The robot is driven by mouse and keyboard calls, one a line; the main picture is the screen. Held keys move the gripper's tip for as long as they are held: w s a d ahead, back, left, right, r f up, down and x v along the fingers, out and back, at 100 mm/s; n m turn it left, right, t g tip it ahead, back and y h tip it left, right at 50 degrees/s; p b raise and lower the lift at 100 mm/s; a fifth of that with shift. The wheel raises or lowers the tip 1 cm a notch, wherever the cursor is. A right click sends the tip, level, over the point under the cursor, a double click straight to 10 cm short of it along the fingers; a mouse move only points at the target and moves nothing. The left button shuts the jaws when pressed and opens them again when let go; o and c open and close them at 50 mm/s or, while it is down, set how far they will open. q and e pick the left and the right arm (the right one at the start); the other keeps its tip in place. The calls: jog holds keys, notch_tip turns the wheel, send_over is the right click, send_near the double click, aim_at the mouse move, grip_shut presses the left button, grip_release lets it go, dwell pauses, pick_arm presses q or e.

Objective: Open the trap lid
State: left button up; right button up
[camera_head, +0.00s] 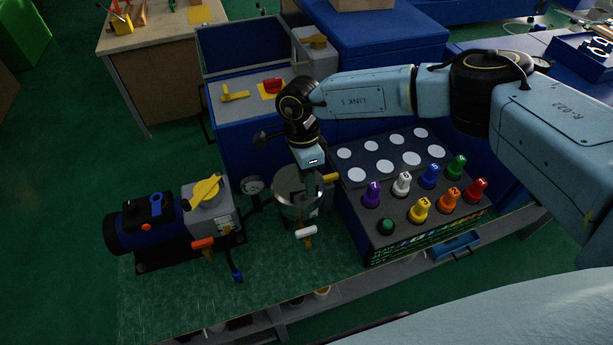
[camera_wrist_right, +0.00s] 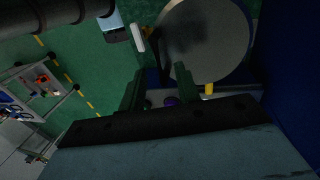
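The trap is a round metal vessel (camera_head: 299,208) at the bench's middle, with a flat grey lid on top, partly hidden by my right gripper. The lid fills the upper middle of the right wrist view as a pale grey disc (camera_wrist_right: 205,40) with a dark shadow on it. It looks flat on the vessel. My right gripper (camera_head: 308,188) points down over the lid's right part in the head view. Its two dark fingers (camera_wrist_right: 158,88) are apart with nothing between them. I cannot tell whether they touch the lid. My left gripper is in neither view.
A blue pump (camera_head: 145,222) with a yellow-handled grey box (camera_head: 205,205) stands left of the trap. A gauge (camera_head: 253,185) is beside it. A white-handled valve (camera_head: 306,232) sits in front. A rack with several coloured numbered knobs (camera_head: 395,238) stands close right.

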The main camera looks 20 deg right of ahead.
jog(key=shift+f, duration=0.25)
grip_shut()
